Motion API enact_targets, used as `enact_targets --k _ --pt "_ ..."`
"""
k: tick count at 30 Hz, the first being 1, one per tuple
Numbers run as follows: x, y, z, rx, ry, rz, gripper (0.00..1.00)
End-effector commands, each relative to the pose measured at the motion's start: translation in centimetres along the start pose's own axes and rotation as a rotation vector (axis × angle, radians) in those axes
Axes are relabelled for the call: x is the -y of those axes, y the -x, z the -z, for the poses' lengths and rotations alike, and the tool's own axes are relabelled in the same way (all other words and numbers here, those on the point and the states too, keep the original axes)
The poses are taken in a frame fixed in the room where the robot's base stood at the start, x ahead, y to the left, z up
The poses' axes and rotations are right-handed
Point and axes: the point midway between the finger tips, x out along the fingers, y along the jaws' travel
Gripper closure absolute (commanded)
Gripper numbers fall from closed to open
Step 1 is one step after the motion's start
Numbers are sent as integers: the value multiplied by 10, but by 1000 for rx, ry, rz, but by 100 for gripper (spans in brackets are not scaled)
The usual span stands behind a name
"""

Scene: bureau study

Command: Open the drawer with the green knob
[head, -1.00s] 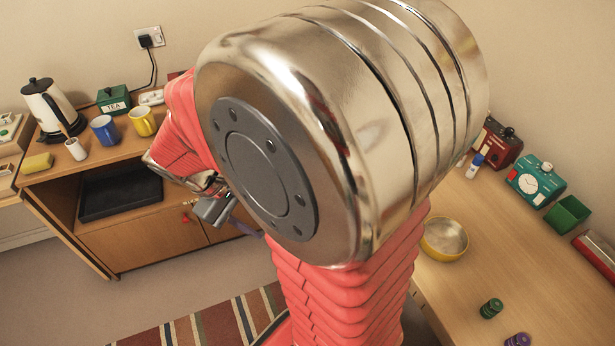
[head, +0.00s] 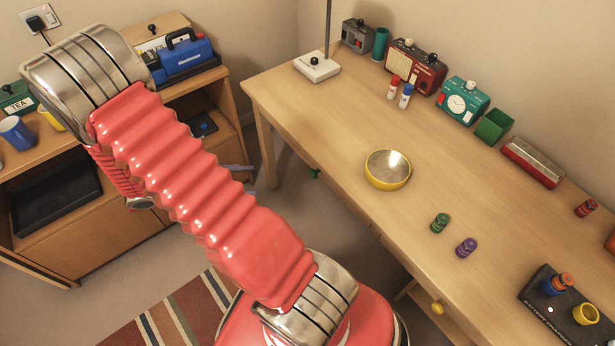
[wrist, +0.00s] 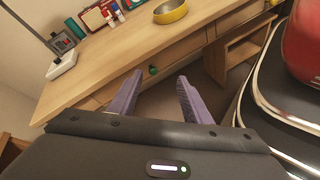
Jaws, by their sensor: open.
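The green knob (head: 314,174) is on the front of the desk's left drawer, just under the desktop edge. In the wrist view the green knob (wrist: 153,70) shows ahead of my gripper, near the gap between the fingertips. My gripper (wrist: 160,76) is open and empty, with its two purple fingers apart on either side of the knob's line. The gripper looks short of the knob, not touching it. The drawer front (wrist: 125,85) looks flush with the desk. In the head view my arm hides most of the gripper; a bit of purple finger shows.
The desk (head: 330,110) carries a yellow bowl (head: 388,169), a white lamp base (head: 317,66) and several small items. A yellow knob (head: 437,307) is on another desk drawer to the right. A wooden cabinet (head: 110,235) stands left. Floor between them is open.

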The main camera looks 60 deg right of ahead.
Motion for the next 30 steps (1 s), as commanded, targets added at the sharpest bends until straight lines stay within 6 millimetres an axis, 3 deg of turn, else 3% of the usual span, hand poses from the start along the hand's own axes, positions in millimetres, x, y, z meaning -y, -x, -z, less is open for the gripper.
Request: enact_targets --k 21,30 --pt "37 -107 86 256 275 -311 56" --pt "50 -127 102 284 328 -375 56"
